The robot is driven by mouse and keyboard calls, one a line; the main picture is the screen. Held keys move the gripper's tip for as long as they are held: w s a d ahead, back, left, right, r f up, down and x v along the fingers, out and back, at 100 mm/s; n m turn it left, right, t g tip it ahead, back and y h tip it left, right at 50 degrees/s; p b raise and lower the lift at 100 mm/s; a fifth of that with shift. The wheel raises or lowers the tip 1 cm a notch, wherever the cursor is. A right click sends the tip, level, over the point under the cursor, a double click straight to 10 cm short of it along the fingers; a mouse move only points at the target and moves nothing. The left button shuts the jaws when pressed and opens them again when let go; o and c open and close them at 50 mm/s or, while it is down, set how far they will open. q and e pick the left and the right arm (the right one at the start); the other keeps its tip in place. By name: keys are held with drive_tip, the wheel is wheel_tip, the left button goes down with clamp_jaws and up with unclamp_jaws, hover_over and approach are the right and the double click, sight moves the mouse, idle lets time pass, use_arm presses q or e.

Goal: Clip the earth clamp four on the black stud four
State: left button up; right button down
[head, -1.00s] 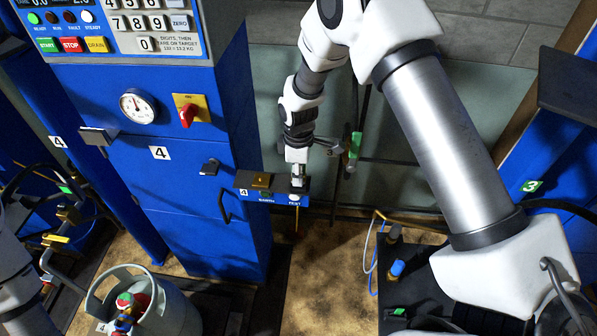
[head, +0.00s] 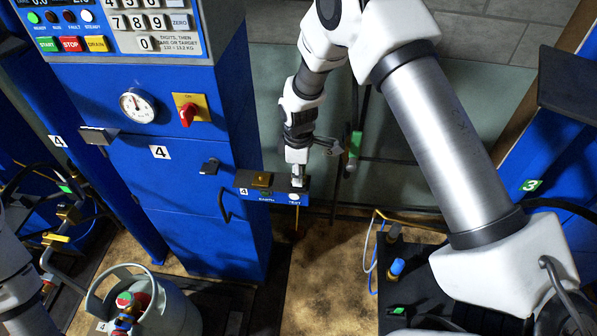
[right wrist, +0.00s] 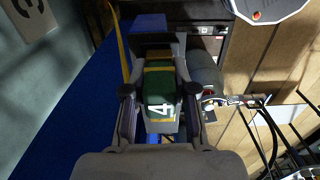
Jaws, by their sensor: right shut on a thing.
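The earth clamp four (right wrist: 160,95), green with yellow bands and a white 4, sits between the fingers of my right gripper (right wrist: 160,92) in the right wrist view. The gripper is shut on it. In the head view my right gripper (head: 298,183) points down at the right end of a small blue bracket (head: 268,193) marked 4, and the clamp is mostly hidden there. I cannot make out black stud four, or whether the clamp touches it. My left gripper is out of the head view.
The blue cabinet (head: 190,235) with a gauge (head: 138,106) and red switch (head: 187,113) stands left of the bracket. A grey gas cylinder (head: 180,305) stands at lower left. A black platform (head: 415,280) with a blue-topped fitting lies right. Open floor shows below the bracket.

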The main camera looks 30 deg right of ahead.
drive_tip(key=shift+f, duration=0.35)
drive_tip(key=c, duration=0.8)
unclamp_jaws()
drive_tip(key=shift+c, duration=0.2)
drive_tip(key=shift+r, duration=0.1)
wheel_tip(320, 180, up, 12)
drive_tip(key=shift+f, duration=0.1)
